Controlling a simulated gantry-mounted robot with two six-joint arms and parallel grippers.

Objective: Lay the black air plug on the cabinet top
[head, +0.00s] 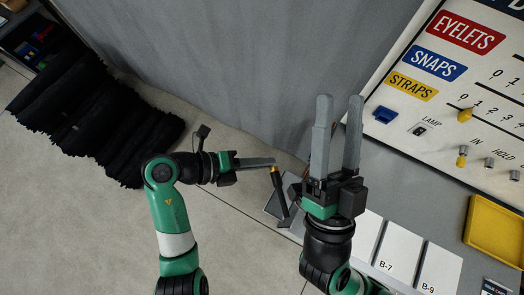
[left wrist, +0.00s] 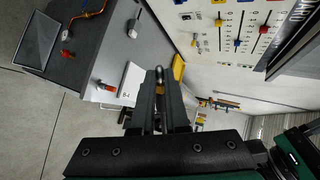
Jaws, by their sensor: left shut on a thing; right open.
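The black air plug (head: 281,196) is a slim black rod with a yellow band near its upper end. My left gripper (head: 272,163) is shut on it near the band, and the rod hangs down, slightly tilted. In the left wrist view the plug's dark rounded end (left wrist: 159,73) shows between the fingertips (left wrist: 160,82). The grey cabinet top (head: 385,170) lies to the right of the plug in the head view. I cannot tell the height gap between them. My right gripper (head: 338,103) is open and empty, in front of the cabinet's left part.
A panel with EYELETS, SNAPS and STRAPS labels (head: 440,75) rises behind the cabinet top. White cards (head: 400,247) and a yellow tray (head: 495,230) are at the right. Dark rolled material (head: 80,120) stands on the floor at left; the floor between is clear.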

